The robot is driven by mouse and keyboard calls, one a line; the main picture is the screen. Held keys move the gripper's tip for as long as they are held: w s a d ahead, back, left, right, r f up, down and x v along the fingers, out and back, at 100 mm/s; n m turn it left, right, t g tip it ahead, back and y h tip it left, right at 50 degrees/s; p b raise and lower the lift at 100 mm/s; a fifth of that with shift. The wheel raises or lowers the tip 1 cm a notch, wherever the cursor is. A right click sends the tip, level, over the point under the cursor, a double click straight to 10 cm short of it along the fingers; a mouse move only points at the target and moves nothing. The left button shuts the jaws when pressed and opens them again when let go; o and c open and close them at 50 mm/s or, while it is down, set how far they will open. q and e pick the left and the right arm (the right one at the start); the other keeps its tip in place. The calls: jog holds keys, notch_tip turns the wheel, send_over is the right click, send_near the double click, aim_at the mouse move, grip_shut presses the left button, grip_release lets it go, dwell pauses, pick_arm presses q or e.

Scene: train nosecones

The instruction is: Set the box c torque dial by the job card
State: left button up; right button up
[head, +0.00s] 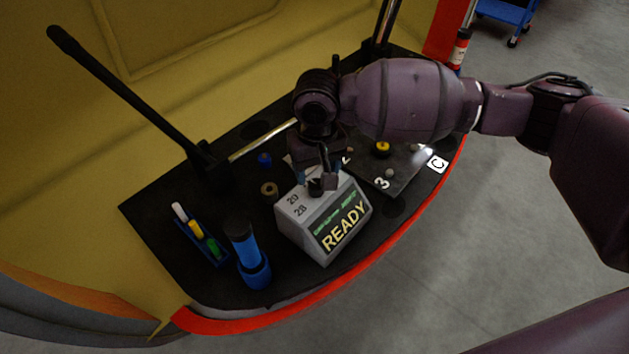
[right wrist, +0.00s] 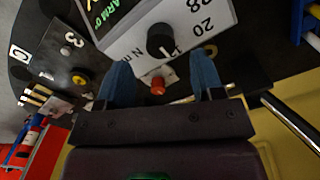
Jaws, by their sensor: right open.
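A grey box (head: 300,224) with a slanted screen (head: 343,227) reading READY stands on the black shelf. Its top carries the numbers 20 and 28. In the right wrist view the box (right wrist: 195,12) shows a black dial (right wrist: 160,41) with a pointer, and more marks partly cut off. My right gripper (head: 322,183) is above the box top at the dial, which it mostly hides in the head view. Its blue fingers (right wrist: 163,80) are open and apart, with the dial beyond their tips. I cannot make out a job card. My left gripper is not in view.
A plate with a 3 (head: 382,184), a yellow-topped knob (head: 382,149) and a C label (head: 437,164) lies right of the box. A blue cylinder (head: 247,258) and a tray of coloured pieces (head: 218,259) stand left. A black rod (head: 130,95) rises behind.

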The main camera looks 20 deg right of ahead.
aim_at(316, 184)
notch_tip(316, 184, down, 4)
jog(key=shift+f+b, duration=0.1)
jog(key=shift+b, duration=0.4)
jog(key=shift+f, duration=0.3)
jog(key=shift+c, duration=0.2)
